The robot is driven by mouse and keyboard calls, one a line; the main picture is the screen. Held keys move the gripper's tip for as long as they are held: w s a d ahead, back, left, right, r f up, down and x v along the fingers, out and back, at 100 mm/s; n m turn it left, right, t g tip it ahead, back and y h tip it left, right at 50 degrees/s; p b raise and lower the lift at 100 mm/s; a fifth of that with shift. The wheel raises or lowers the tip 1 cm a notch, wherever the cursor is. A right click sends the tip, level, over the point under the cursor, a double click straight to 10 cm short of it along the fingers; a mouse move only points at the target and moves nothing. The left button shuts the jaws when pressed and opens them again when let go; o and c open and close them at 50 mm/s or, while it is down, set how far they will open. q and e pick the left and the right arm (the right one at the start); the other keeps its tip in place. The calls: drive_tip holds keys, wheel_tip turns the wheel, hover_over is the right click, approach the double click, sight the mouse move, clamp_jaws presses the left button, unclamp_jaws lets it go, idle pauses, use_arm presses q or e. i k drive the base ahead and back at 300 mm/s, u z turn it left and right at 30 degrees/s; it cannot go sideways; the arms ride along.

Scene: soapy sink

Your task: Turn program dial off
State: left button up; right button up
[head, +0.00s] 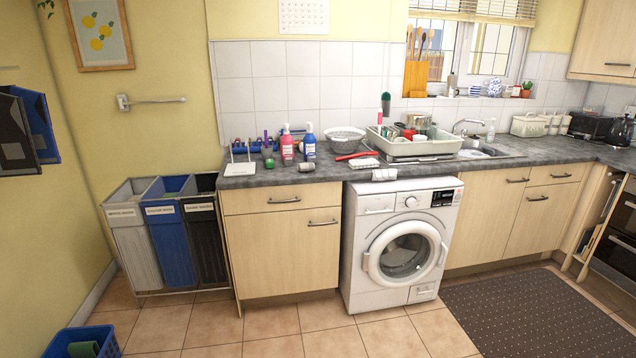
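A white front-loading washing machine (374,262) stands under the worktop, right of a wooden cabinet. Its round program dial (411,202) sits on the upper front panel, between the detergent drawer on the left and a dark display (442,198) on the right. The dial's pointer is too small to read. The round door (404,252) looks closed. Neither of my grippers shows in the head view.
A dark dotted mat (540,312) lies on the tiled floor at right. Labelled bins (168,243) stand left of the cabinet (282,250). A blue basket (82,342) is at lower left. Worktop (240,181) holds bottles and a dish rack (405,147). Floor before the machine is clear.

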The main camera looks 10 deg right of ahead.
sight(411, 203)
drive_tip(key=z, duration=1.9)
drive_tip(key=i, duration=3.6)
drive_tip(key=u, duration=1.35)
